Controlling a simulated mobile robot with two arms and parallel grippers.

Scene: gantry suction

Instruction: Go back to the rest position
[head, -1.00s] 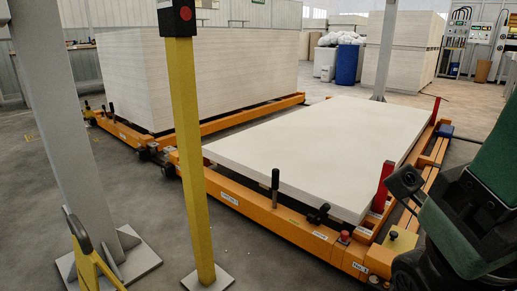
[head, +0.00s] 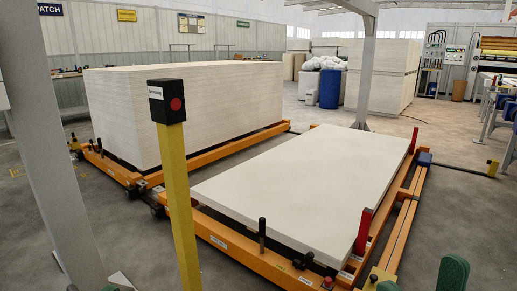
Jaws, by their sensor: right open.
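My right gripper (head: 420,281) shows only at the bottom right edge, as two green rounded parts standing apart with nothing seen between them. The rest of it is cut off by the frame. It is in front of the near right corner of the orange frame and touches nothing that I can see.
A white board stack (head: 310,185) lies on an orange frame (head: 245,248) with red uprights. A taller stack (head: 185,110) stands behind left. A yellow post (head: 181,210) and grey column (head: 60,150) stand close in front. Open floor lies at the right.

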